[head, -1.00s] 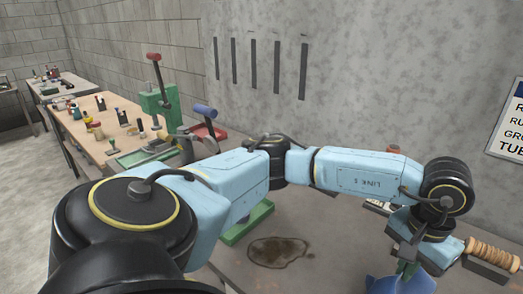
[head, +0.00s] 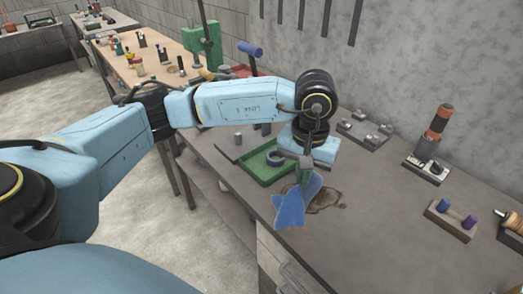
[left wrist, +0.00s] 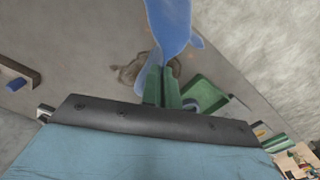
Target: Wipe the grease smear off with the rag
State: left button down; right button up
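The blue rag (head: 290,208) hangs from my left gripper (head: 305,172), whose green fingers are shut on it. The brown grease smear (head: 328,203) lies on the grey workbench, just right of the rag, which covers part of its left side in the head view. I cannot tell whether the rag touches the bench. In the left wrist view the rag (left wrist: 170,25) extends from the fingers (left wrist: 162,78), and the smear (left wrist: 130,72) shows behind them, partly hidden. My right gripper is out of view.
A green tray (head: 252,170) with a dark ring sits left of the smear. A block with blue and purple pegs (head: 450,220), an orange-and-black tool on a stand (head: 432,145) and a grey fixture (head: 365,130) stand to the right and behind.

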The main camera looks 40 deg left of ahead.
pick_arm(q)
jog(key=w+a+f+m+p, duration=0.15)
jog(key=a+m+p, duration=0.25)
jog(key=m, duration=0.7)
jog(key=w+a+f+m+p, duration=0.15)
jog(key=a+m+p, duration=0.3)
jog(key=m, duration=0.75)
jog(key=f+b, duration=0.2)
jog(key=f, duration=0.1)
jog(key=f+b, duration=0.2)
jog(key=f, duration=0.1)
jog(key=f+b, duration=0.2)
jog(key=f, duration=0.1)
jog(key=shift+s+a, duration=0.15)
jog(key=shift+s, duration=0.1)
jog(key=c, duration=2.1)
grip_release()
jog(key=shift+r, duration=0.15)
jog(key=o, duration=1.5)
